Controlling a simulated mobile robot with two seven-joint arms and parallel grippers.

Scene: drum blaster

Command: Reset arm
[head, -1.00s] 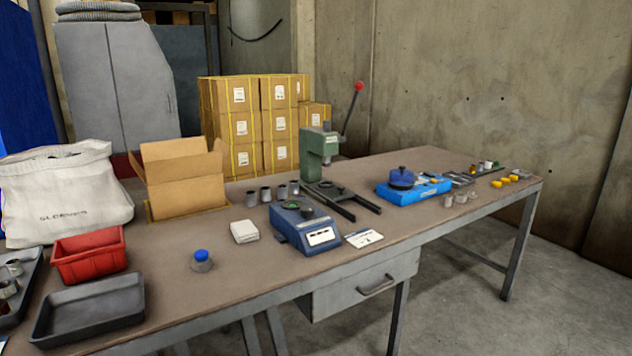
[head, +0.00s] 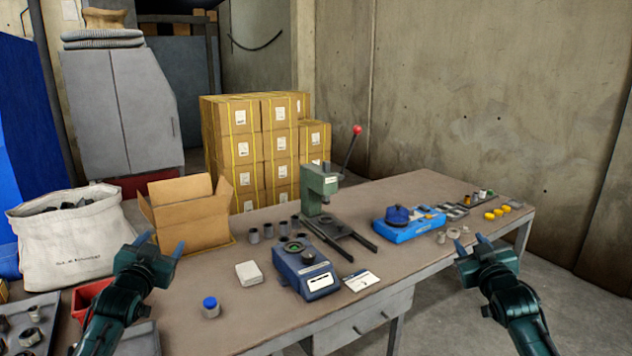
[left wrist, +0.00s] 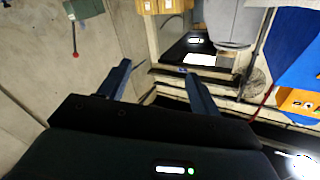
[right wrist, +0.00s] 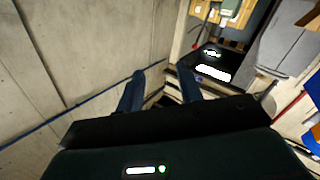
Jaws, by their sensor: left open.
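My left gripper (head: 161,244) is raised in front of the left part of the workbench, by the cardboard box and red bin. In the left wrist view its two blue fingers (left wrist: 156,85) are wide apart with nothing between them. My right gripper (head: 488,242) is raised at the bench's right front edge. In the right wrist view its fingers (right wrist: 160,85) are apart and empty, with a narrower gap than the left. A green arbor press (head: 321,190) with a red-knobbed lever stands at mid-bench, apart from both grippers.
A white sack (head: 70,245), an open cardboard box (head: 190,212) and a red bin (head: 90,298) are at left. Stacked cartons (head: 252,140) stand behind.

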